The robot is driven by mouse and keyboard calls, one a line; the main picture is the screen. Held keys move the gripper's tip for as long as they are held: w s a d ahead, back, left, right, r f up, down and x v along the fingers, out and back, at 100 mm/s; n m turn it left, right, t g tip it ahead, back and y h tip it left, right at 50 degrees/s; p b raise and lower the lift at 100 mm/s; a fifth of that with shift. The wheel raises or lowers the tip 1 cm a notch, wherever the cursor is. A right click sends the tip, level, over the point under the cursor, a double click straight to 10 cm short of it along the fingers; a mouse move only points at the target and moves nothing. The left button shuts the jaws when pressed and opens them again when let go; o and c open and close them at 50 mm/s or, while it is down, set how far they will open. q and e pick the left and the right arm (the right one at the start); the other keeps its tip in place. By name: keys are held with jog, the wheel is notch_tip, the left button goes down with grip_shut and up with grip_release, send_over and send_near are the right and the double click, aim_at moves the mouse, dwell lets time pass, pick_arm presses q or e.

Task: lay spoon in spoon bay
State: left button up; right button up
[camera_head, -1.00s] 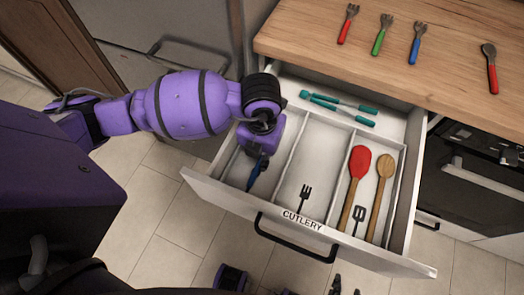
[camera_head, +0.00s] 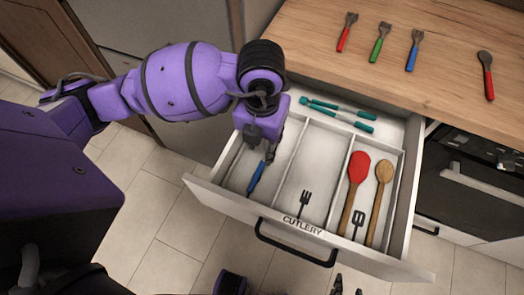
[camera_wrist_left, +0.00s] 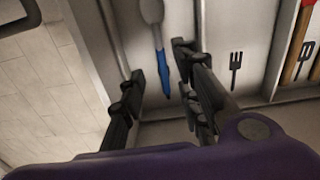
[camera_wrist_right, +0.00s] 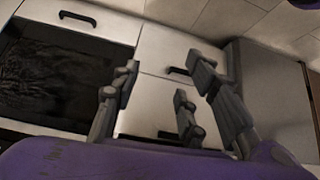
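A blue-handled spoon (camera_head: 256,178) lies in the drawer's left long compartment (camera_head: 238,174), beside the one with a fork mark. The left wrist view shows its grey bowl and blue handle (camera_wrist_left: 162,72). My left gripper (camera_head: 270,158) is just above this compartment, over the spoon. Its fingers (camera_wrist_left: 157,68) are spread on either side of the handle and apart from it. Any mark in this compartment is not visible. A red-handled spoon (camera_head: 488,78) lies on the counter. My right gripper (camera_wrist_right: 160,75) is open and empty, facing the cabinet fronts.
The open cutlery drawer (camera_head: 330,246) has an empty fork-marked middle compartment (camera_head: 318,165). The right compartment holds a red spatula (camera_head: 358,170) and a wooden spoon (camera_head: 383,178). Teal-handled utensils (camera_head: 340,113) lie at the back. Red, green and blue forks (camera_head: 379,45) lie on the oak counter (camera_head: 450,45).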

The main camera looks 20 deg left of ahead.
pick_arm(q)
jog(key=shift+r, duration=1.75)
